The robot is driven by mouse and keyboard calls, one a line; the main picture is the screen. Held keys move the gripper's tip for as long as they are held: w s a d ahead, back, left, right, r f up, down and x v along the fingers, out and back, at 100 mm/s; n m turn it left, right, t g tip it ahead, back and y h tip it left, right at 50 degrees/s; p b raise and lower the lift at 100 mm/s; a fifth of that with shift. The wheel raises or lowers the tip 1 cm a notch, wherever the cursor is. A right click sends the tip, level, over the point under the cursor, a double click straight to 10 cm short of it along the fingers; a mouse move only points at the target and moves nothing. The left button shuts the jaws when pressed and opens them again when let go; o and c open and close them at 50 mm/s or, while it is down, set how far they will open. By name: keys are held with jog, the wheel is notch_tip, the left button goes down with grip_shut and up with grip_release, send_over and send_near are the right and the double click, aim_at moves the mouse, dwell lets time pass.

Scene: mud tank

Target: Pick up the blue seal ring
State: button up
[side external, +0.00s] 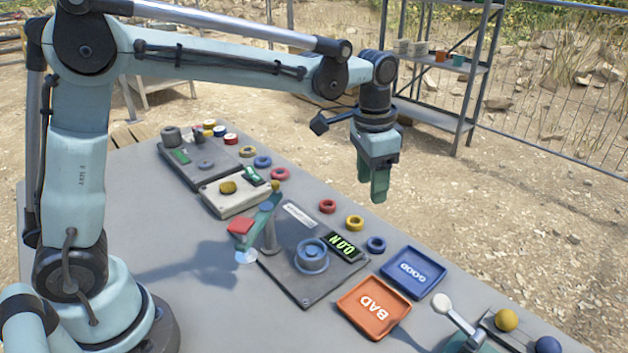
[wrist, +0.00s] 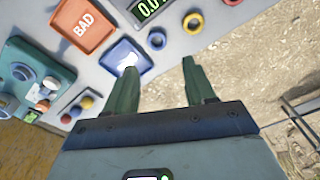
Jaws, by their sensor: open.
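A blue seal ring (side external: 376,250) lies flat on the table beside the blue GOOD tray (side external: 393,285). In the wrist view the same ring (wrist: 151,41) shows beyond and between my fingertips. Another blue ring (side external: 263,166) lies farther back on the table, near a pink ring. My gripper (side external: 377,190) is high above the table, pointing down, with its fingers apart and nothing between them. In the wrist view my gripper (wrist: 160,72) shows both fingers spread, well apart from the ring.
A yellow ring (side external: 355,228) and a red ring (side external: 327,211) lie in line with the blue ring. A gauge plate (side external: 285,280) with a green display (side external: 344,246) stands left of them. An orange BAD tray (side external: 350,300) is at the front. Bare ground lies past the table edge.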

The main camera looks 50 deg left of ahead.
aim_at(376, 243)
jog(key=shift+m+g, duration=0.4)
jog(key=shift+g, duration=0.1)
jog(key=f, duration=0.4)
jog(key=w+d+f, duration=0.1)
jog(key=f, duration=0.4)
jog(key=w+f, duration=0.1)
jog(key=f, duration=0.4)
jog(key=shift+d, duration=0.3)
jog(key=c, duration=0.8)
jog(key=shift+r, duration=0.1)
